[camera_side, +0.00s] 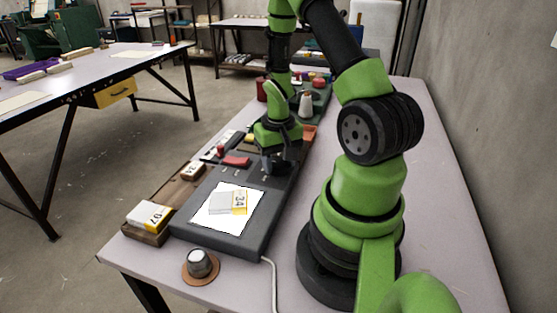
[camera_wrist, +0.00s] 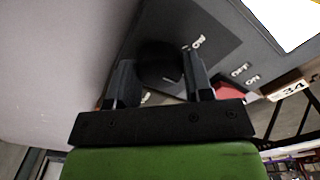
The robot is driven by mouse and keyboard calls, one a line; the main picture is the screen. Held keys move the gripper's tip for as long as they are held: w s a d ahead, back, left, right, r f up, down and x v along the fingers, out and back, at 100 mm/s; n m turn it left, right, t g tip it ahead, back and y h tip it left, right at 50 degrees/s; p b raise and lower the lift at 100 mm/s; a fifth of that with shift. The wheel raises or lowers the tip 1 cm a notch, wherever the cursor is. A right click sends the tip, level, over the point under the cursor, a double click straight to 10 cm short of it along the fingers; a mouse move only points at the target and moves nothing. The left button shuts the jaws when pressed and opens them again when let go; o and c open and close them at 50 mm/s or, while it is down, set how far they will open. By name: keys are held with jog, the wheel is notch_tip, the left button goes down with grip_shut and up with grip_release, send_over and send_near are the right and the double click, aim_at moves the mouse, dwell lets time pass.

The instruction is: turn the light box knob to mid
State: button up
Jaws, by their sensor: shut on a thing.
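The light box (camera_side: 180,223) is a dark grey slab with a bright lit panel. It also shows in the wrist view (camera_wrist: 262,45). Its knob (camera_wrist: 160,58) is dark and round with a pale mark line, and sits between my two fingers in the wrist view. My gripper (camera_wrist: 160,75) points down at the box's far end and is shut on the knob. In the side view my gripper (camera_side: 276,163) hides the knob. White labels, including OFF and ON, are printed near it; the one nearest the knob is hard to read.
A grey-and-yellow piece marked 34 (camera_side: 238,203) lies on the lit panel. A block marked 97 (camera_side: 149,214) stands left of the box. A metal jar (camera_side: 199,263) stands in front on a brown coaster. Red items and spools crowd the table behind my gripper.

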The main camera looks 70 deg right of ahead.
aim_at(278, 163)
dwell(0.4)
jog(key=o, duration=0.9)
jog(key=shift+o, duration=0.2)
jog(key=shift+r, duration=0.1)
notch_tip(278, 163, up, 10)
